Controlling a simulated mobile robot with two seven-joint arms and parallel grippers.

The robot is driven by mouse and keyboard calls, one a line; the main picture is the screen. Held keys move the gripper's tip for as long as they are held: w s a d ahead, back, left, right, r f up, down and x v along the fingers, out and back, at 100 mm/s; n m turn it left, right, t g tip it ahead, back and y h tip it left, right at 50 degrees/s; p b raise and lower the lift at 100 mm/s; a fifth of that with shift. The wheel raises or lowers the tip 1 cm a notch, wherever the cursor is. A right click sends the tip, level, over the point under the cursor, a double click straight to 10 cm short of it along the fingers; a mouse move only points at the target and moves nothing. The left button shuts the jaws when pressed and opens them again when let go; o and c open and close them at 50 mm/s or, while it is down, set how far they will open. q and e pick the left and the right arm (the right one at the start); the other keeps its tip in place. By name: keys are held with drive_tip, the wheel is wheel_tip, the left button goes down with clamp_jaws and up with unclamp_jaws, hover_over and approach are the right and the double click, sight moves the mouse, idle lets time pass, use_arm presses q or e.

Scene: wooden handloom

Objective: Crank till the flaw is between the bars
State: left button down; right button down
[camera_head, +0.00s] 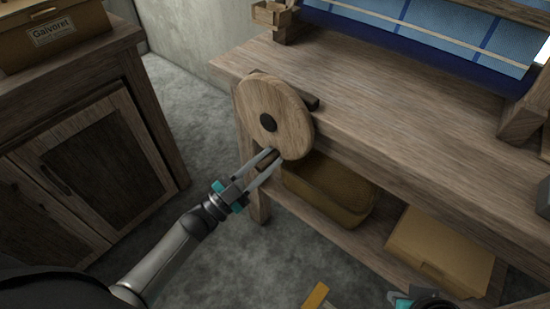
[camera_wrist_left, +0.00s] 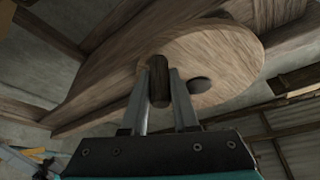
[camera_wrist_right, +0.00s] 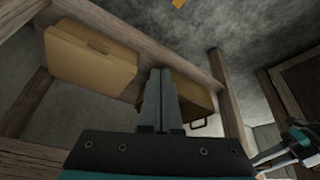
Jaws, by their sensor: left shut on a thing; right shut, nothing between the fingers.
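The round wooden crank wheel (camera_head: 287,108) with a dark hub (camera_head: 268,122) is on the left front of the loom's bench. My left gripper (camera_head: 272,160) is shut on the crank's dark peg handle, at the wheel's lower edge. In the left wrist view the handle (camera_wrist_left: 159,82) stands between the two fingers. Blue cloth (camera_head: 440,28) with darker lines and a pale strip shows at the top of the head view. I cannot make out the flaw or tell which parts are the bars. My right gripper (camera_wrist_right: 161,72) is shut and empty, low in front of the bench.
A cabinet (camera_head: 90,150) with a labelled box (camera_head: 50,32) stands at the left. A bin (camera_head: 328,185) and a tan box (camera_head: 440,248) sit on the bench's lower shelf. Grey floor (camera_head: 200,110) is open between cabinet and bench.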

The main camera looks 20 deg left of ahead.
sight(265, 143)
use_arm(q)
drive_tip(key=a+m+g, duration=0.1)
drive_tip(key=m, duration=0.1)
drive_tip(key=w+a+m+g+h, duration=0.1)
drive_tip(key=m, duration=0.2)
drive_tip(key=a+m+g, duration=0.1)
drive_tip(key=a+m, duration=0.1)
drive_tip(key=shift+w+f+m, duration=0.1)
drive_tip(key=shift+w+m, duration=0.1)
drive_tip(key=shift+m, duration=0.1)
drive_tip(key=shift+a, duration=0.15)
drive_tip(key=shift+w+a+m, duration=0.1)
drive_tip(key=shift+m, duration=0.3)
drive_tip(key=shift+a+p, duration=0.1)
drive_tip(key=shift+p, duration=0.2)
use_arm(e)
drive_tip(key=shift+w+f, duration=0.1)
drive_tip(key=shift+f, duration=0.2)
drive_tip(key=shift+f, duration=0.1)
